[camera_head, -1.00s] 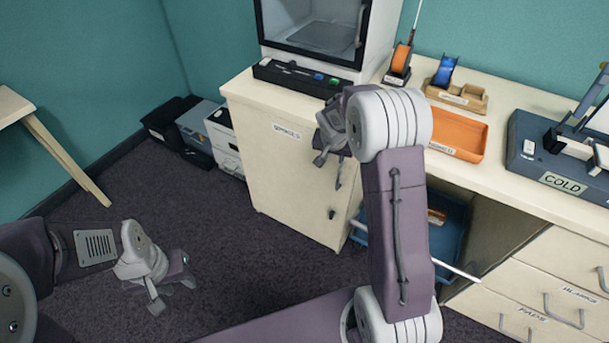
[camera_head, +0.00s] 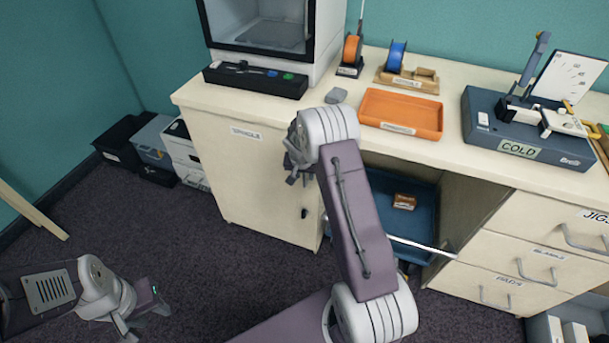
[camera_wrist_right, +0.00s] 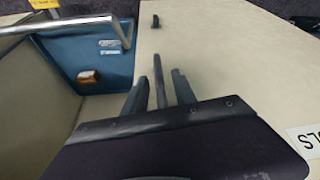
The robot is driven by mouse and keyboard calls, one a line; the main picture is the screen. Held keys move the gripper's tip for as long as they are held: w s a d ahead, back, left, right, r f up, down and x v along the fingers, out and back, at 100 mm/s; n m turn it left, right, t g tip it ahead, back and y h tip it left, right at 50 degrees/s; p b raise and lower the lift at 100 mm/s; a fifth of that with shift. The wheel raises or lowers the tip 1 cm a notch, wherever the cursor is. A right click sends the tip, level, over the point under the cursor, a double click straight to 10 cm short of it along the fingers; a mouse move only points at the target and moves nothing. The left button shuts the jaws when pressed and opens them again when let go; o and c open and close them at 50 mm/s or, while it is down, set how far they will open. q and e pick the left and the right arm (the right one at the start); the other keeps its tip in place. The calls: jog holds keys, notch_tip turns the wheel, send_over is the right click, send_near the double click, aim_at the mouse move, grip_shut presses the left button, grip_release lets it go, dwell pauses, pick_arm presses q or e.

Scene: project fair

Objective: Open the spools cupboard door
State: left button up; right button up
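The spools cupboard door (camera_head: 250,180) is the pale front below the left end of the counter, and it looks closed. Its label (camera_head: 246,133) is near the top, and a small dark handle (camera_head: 304,213) sits near its right edge. In the right wrist view the handle (camera_wrist_right: 155,20) is ahead of the fingers, apart from them. My left gripper (camera_head: 142,318) is low at the left, away from the door, fingers apart and empty.
Right of the door is an open bay with a blue bin (camera_head: 428,215) and a pale bar across its front. Drawers (camera_head: 535,262) stand further right. An orange tray (camera_head: 402,113) and a blue device (camera_head: 480,125) are on the counter. Boxes (camera_head: 185,160) stand left; floor before the door is clear.

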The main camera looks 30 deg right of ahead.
grip_shut()
dwell(1.4)
